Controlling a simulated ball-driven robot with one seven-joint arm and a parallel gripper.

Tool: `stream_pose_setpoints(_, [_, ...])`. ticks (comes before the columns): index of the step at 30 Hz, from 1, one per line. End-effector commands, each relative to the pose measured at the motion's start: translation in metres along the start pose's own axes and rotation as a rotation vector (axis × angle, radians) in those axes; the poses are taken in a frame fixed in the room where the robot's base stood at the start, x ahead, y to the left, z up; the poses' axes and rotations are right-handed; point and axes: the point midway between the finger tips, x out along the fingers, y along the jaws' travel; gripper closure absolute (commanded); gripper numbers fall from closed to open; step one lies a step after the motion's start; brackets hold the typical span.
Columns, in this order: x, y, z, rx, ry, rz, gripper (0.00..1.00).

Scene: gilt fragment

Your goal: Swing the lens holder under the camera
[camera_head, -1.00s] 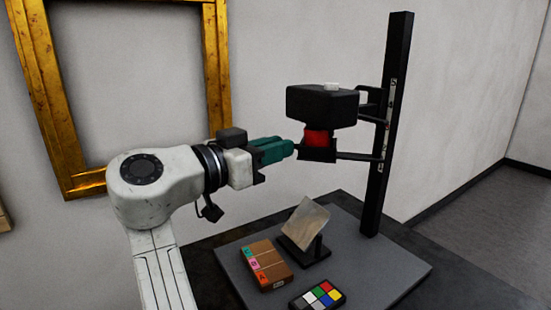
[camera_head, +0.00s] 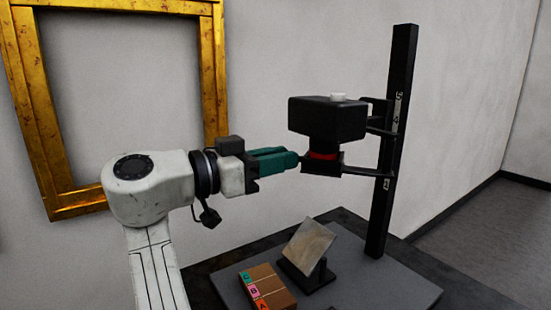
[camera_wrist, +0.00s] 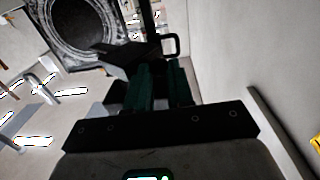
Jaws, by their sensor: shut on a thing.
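The black lens holder (camera_head: 321,168) is below the black camera (camera_head: 326,117), on an arm reaching left from the upright post (camera_head: 393,140). A red band (camera_head: 323,156) shows between camera barrel and holder. My gripper (camera_head: 295,160), with teal fingers, is shut at the holder's left edge; the fingertips hide the exact grip. In the wrist view, the teal fingers (camera_wrist: 165,85) reach to a black part beside a large dark ring (camera_wrist: 85,25) at upper left. I cannot tell whether the holder is exactly centred under the camera.
On the grey baseboard (camera_head: 385,288) below, a tilted pale panel (camera_head: 308,246) stands on a dark stand, beside a brown block (camera_head: 268,288) with coloured labels. A gilt frame (camera_head: 212,75) hangs on the wall behind my arm. Open floor lies at right.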

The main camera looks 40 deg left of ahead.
Motion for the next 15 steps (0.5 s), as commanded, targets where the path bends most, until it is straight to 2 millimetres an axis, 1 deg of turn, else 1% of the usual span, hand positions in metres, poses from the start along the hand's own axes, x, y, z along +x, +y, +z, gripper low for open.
stream_pose_setpoints(1, [0.0115,-0.0023,0.0055,-0.006,-0.015,-0.012,1.0])
stream_pose_setpoints(4, [0.0115,-0.0023,0.0057,-0.007,-0.015,-0.012,1.0])
stream_pose_setpoints(5, [0.0115,-0.0023,0.0058,-0.007,-0.015,-0.012,0.77])
stream_pose_setpoints(12, [0.0115,-0.0024,0.0058,-0.008,-0.015,-0.012,0.54])
stream_pose_setpoints(15, [0.0114,-0.0023,0.0057,-0.007,-0.015,-0.012,0.53])
